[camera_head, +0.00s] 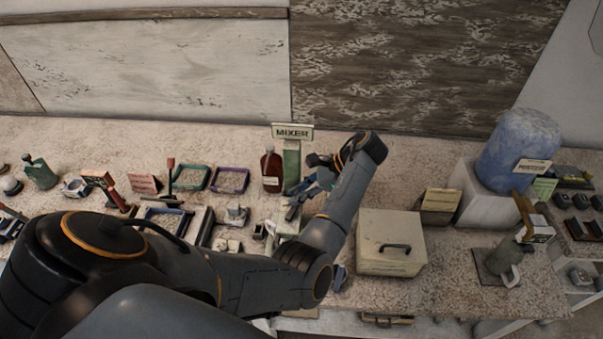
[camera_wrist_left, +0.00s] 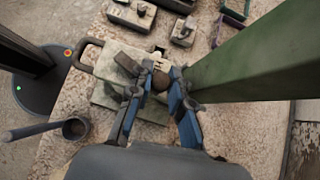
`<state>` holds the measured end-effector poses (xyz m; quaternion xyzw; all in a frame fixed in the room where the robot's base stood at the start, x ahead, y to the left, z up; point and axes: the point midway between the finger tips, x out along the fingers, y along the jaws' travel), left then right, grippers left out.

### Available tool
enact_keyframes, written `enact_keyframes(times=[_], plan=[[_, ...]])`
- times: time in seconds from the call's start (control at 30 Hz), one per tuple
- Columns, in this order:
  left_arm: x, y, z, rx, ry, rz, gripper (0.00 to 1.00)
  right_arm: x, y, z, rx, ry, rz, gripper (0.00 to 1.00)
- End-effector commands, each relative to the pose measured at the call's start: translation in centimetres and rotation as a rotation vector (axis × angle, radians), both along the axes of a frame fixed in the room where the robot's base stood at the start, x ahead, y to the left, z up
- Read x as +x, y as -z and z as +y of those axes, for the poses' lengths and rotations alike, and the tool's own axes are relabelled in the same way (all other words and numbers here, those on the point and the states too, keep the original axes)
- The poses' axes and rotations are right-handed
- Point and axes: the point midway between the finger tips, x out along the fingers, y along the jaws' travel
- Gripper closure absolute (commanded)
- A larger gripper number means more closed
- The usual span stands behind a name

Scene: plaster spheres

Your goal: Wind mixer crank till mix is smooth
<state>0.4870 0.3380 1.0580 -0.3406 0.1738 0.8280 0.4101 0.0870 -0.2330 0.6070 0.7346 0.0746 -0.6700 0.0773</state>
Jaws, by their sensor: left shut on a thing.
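The mixer has a green post (camera_head: 291,160) under a MIXER sign (camera_head: 292,132); the post also fills the upper right of the left wrist view (camera_wrist_left: 250,60). Its pale base (camera_wrist_left: 108,92) lies below my gripper. My left gripper (camera_head: 314,187) is in front of and just right of the post. In the left wrist view its blue fingers (camera_wrist_left: 153,80) are closed around a small brownish knob, the crank handle (camera_wrist_left: 134,91), largely hidden between them. The crank's arm and the mix cannot be made out. My right gripper is not in view.
A brown bottle (camera_head: 271,170) stands close left of the post. A cream box with a handle (camera_head: 391,243) is right of my forearm. A small cup (camera_wrist_left: 75,129) sits near the front edge. Trays and tools crowd the left; a blue barrel (camera_head: 515,148) stands right.

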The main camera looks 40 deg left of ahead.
Motion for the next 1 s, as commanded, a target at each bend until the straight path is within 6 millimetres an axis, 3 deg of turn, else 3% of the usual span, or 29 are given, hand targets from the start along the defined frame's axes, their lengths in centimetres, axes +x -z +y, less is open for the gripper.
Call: enact_keyframes(times=[0.5, 0.53, 0.63, 1.0], plan=[[-0.07, 0.01, 0.16, 0.001, -0.02, 0.002, 1.0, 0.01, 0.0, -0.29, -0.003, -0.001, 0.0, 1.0], [-0.07, 0.01, 0.16, 0.001, -0.02, 0.002, 0.77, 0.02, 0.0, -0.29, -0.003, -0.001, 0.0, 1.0], [-0.07, 0.01, 0.16, 0.002, -0.02, 0.001, 0.57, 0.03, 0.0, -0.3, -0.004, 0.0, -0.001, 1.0], [0.04, -0.08, 0.23, 0.003, -0.018, -0.003, 0.57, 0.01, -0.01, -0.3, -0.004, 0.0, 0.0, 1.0]])
